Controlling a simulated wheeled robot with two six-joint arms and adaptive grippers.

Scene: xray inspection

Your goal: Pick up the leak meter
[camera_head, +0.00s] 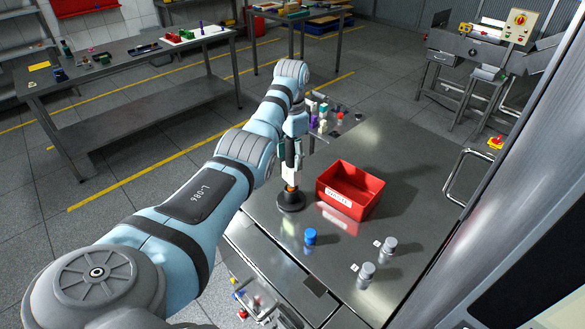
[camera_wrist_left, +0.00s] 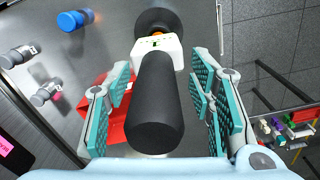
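The leak meter, with a black handle, white body (camera_head: 290,174), orange part and wide round black base, stands upright on the metal table beside the red bin. In the left wrist view its black handle (camera_wrist_left: 155,105) points toward the camera, with the white body and base beyond. My left gripper (camera_head: 293,148) is above the meter. In the wrist view the teal finger pads of my left gripper (camera_wrist_left: 160,100) stand apart on both sides of the handle, with a visible gap on the right side. Contact on the left side is hard to tell. My right gripper is not in view.
A red labelled bin (camera_head: 350,190) stands just right of the meter. A blue-capped item (camera_head: 310,236) and two grey metal pieces (camera_head: 368,271) (camera_head: 389,245) are nearer on the metal table (camera_head: 420,190). Small coloured items (camera_head: 322,115) lie beyond the arm.

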